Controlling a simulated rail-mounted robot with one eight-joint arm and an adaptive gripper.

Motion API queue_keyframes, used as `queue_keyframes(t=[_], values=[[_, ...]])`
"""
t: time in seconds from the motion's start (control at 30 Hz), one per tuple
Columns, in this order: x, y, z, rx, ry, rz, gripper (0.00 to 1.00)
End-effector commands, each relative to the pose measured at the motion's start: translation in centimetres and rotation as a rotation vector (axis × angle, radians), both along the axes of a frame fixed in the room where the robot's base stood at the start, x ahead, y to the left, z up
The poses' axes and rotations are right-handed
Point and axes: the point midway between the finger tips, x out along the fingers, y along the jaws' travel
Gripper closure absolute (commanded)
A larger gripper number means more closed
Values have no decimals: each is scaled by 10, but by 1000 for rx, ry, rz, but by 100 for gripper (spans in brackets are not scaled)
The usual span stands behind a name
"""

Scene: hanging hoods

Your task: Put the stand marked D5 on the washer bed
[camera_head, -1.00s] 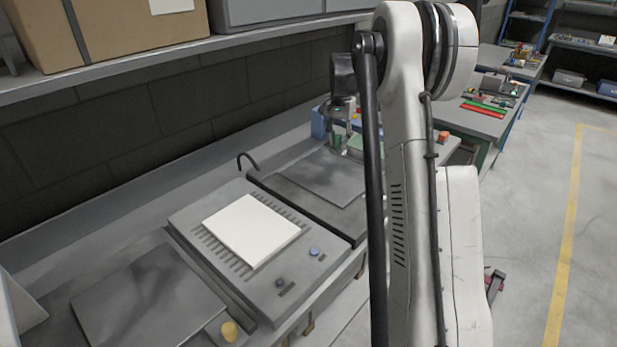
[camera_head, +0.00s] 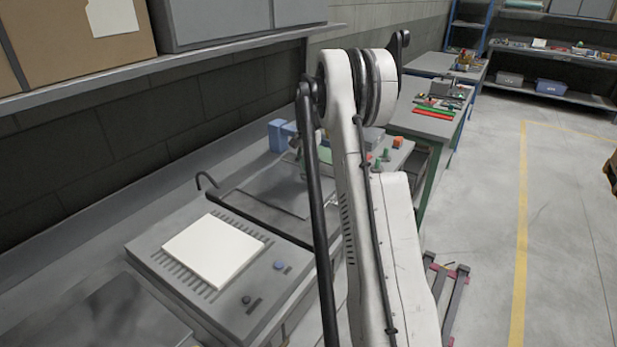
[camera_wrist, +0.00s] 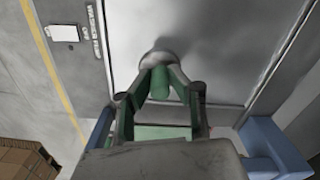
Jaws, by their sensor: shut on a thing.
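My gripper (camera_wrist: 160,98) is shut on a small green cylinder, the green stand (camera_wrist: 160,82), in the wrist view. A rounded grey part shows at its far end. No D5 mark is readable. Beyond it lies a broad pale grey plate (camera_wrist: 215,45), beside a label strip (camera_wrist: 95,30) that seems to start with WASHER; I take the plate for the washer bed. I cannot tell whether the stand touches it. In the head view a grey plate (camera_head: 265,205) lies past the white-topped unit, and my arm hides most of the gripper.
A unit with a white square top (camera_head: 213,250) and two knobs stands nearer, with a dark hooked rod (camera_head: 206,180) behind it. A blue box (camera_wrist: 270,145) is close at the gripper's right. Small green and orange items (camera_head: 385,155) stand beyond my arm. An overhead shelf (camera_head: 170,68) runs along the wall.

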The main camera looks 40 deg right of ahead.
Motion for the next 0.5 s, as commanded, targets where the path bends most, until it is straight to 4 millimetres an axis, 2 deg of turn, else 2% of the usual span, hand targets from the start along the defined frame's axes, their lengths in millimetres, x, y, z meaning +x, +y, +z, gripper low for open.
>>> queue_keyframes(t=[0.17, 0.4, 0.5], values=[[0, -5, -7, 0, 0, 0, 100], [0, -5, -37, 0, 0, 0, 100], [0, -5, -43, 0, 0, 0, 100]])
